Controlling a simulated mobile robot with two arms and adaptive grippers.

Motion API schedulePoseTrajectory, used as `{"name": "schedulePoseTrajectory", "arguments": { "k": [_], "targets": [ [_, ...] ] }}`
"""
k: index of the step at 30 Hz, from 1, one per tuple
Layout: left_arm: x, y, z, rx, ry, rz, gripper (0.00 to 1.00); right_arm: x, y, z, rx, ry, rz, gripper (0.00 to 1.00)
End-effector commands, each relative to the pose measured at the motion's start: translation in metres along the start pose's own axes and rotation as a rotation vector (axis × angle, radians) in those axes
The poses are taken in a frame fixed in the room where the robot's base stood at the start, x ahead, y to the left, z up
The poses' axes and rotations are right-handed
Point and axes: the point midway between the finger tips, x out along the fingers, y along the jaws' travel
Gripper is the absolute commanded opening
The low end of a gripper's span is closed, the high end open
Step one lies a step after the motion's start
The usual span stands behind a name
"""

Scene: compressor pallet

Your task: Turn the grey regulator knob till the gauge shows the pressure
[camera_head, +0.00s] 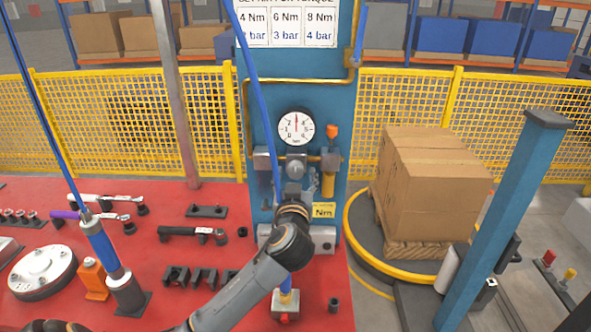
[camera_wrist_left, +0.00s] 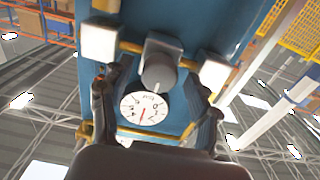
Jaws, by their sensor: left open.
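The grey regulator knob (camera_head: 295,170) is on the blue post, below the round white gauge (camera_head: 295,127). In the head view the gauge's red needle points nearly straight up; the small digits are hard to read. The knob (camera_wrist_left: 159,68) and gauge (camera_wrist_left: 145,107) also show in the left wrist view. My left gripper (camera_head: 293,190) is just in front of and below the knob. Its dark fingers are open, one on each side of the knob in the wrist view, with visible gaps. My right gripper is not in view.
A sign (camera_head: 287,22) pairs 4, 6 and 8 Nm with 2, 3 and 4 bar. A yellow card (camera_head: 323,210) reads Nm, its number not visible. A blue hose (camera_head: 262,100) hangs before the post. Tools lie on the red table (camera_head: 160,270); boxes (camera_head: 430,180) stand right.

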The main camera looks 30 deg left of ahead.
Motion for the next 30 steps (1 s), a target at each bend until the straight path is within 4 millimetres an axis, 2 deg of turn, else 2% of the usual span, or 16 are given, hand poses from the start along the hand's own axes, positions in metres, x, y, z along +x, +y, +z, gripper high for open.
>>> {"name": "schedulePoseTrajectory", "arguments": {
  "k": [4, 12, 14, 20, 21, 30],
  "targets": [
    [0.0089, -0.0003, -0.0003, 0.000, -0.001, 0.000, 0.62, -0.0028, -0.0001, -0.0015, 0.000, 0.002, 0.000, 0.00],
    [0.0100, -0.0002, 0.0006, 0.000, -0.001, 0.000, 0.62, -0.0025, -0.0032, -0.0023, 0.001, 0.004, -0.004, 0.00],
    [0.0099, -0.0002, 0.0006, 0.000, -0.001, 0.000, 0.51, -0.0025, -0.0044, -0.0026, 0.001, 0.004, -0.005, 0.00],
    [0.0098, -0.0003, 0.0006, 0.000, -0.001, 0.000, 0.11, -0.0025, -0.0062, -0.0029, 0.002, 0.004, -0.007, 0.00],
    [0.0098, -0.0003, 0.0006, 0.000, -0.001, 0.000, 0.07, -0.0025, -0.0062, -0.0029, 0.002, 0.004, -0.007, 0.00],
    [0.0098, -0.0005, 0.0003, 0.038, -0.001, -0.001, 0.07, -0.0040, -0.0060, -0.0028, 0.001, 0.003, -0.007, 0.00]
  ]
}}
